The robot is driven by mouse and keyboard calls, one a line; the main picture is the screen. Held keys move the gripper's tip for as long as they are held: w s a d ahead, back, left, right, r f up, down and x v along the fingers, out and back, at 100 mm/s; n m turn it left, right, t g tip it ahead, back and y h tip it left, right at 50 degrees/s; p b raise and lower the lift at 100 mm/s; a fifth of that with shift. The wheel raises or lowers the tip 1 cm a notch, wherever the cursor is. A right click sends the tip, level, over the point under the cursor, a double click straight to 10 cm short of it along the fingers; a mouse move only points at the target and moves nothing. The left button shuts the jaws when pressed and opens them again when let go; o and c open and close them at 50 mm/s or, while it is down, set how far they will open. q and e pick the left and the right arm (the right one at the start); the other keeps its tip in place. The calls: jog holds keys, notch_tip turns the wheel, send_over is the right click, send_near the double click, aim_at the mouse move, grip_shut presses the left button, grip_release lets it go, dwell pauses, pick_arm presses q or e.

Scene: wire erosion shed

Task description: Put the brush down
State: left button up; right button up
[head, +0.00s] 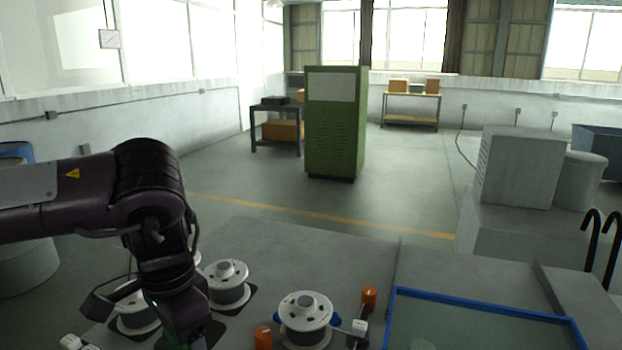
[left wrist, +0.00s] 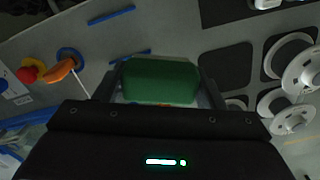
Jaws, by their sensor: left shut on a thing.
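A green block-like thing, which I take to be the brush (left wrist: 160,80), sits between the two fingers of my left gripper (left wrist: 158,92) in the left wrist view. The gripper is shut on it. Its underside and any bristles are hidden. A grey panel surface lies beyond it; I cannot tell the gap between them. In the head view my left arm comes in from the left and bends down, with the left gripper (head: 188,340) at the bottom edge. The brush cannot be made out there. My right gripper is not in view.
Several wire spools (head: 305,312) stand on the grey surface, also right in the wrist view (left wrist: 300,70). An orange-handled part (left wrist: 60,70) and a red button (left wrist: 28,75) are at left there. A blue-edged tank (head: 480,309) lies right in the head view. A green cabinet (head: 335,125) stands farther off.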

pick_arm(q)
jog(key=n, duration=0.3)
jog(key=a+f+n, duration=0.1)
jog(key=n, duration=0.1)
jog(key=shift+w+f, duration=0.1)
jog(key=shift+w, duration=0.1)
jog(key=s+d+r+p, duration=0.5)
jog(key=d+r+p, duration=0.25)
jog(key=p, duration=0.95)
jog(key=shift+m, duration=0.3)
notch_tip(320, 180, down, 15)
jog(key=shift+w+a+r, duration=0.1)
jog(key=shift+w+r, duration=0.05)
jog(key=shift+r, duration=0.05)
jog(key=shift+w+f+b, duration=0.1)
jog(key=shift+f+b, duration=0.55)
jog(key=shift+f, duration=1.65)
